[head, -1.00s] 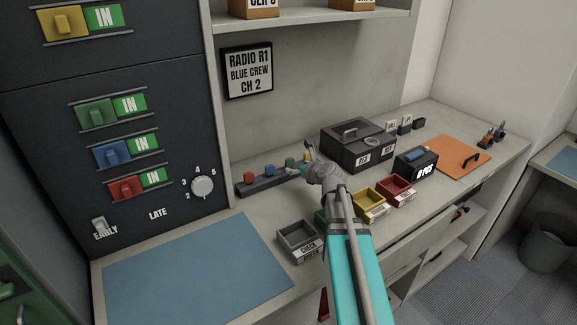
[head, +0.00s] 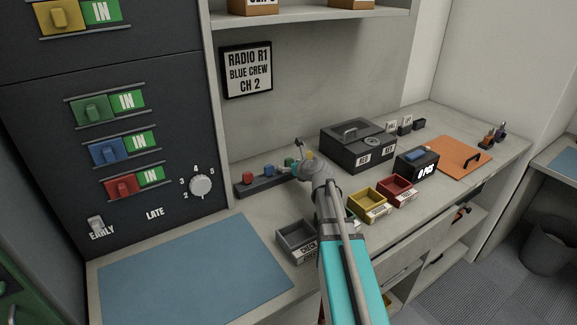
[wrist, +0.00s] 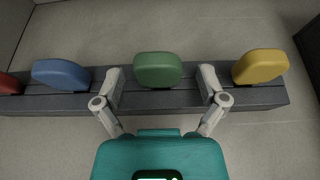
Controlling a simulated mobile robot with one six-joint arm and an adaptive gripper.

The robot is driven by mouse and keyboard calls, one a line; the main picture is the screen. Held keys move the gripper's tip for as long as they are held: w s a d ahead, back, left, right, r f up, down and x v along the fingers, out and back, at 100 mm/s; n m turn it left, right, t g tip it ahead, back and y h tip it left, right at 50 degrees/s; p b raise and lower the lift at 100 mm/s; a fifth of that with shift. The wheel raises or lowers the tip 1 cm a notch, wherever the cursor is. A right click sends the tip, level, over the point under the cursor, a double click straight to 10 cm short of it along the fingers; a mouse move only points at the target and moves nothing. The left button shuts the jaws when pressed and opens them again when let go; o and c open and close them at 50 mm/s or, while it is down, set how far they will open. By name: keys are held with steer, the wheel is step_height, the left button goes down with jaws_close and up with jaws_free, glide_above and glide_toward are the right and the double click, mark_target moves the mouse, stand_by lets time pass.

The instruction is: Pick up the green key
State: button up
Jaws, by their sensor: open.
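The green key (wrist: 158,70) stands in a dark grey rack (wrist: 188,98) on the counter, between a blue key (wrist: 61,74) and a yellow key (wrist: 260,66) in the wrist view. My gripper (wrist: 160,82) is open, with one finger on each side of the green key and a gap on both sides. In the head view my gripper (head: 297,160) is over the right part of the rack (head: 262,184) and mostly hides the green key (head: 289,162). The yellow key's top (head: 309,155) shows just behind it.
A red key (head: 247,178) is at the rack's left end. A black box (head: 357,150) stands right of the rack. Grey (head: 297,239), yellow (head: 368,204) and red (head: 397,190) trays line the front. A blue mat (head: 195,270) lies at the left, with bare counter behind it.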

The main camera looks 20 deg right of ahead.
mark_target(290, 158)
stand_by(0.3)
steer(key=c, duration=1.1)
steer(key=shift+r, duration=0.2)
step_height(290, 158, up, 3)
steer(key=p, duration=0.3)
steer(key=r+p+v, duration=0.1)
steer(key=p+v, duration=0.4)
steer(key=v, duration=0.3)
steer(key=w+a+r+p+v, duration=0.1)
steer(key=r+p+v, duration=0.1)
steer(key=p+v, duration=0.3)
steer(key=shift+a+r+v, duration=0.3)
steer(key=shift+v, duration=1.5)
steer(key=shift+d, duration=0.1)
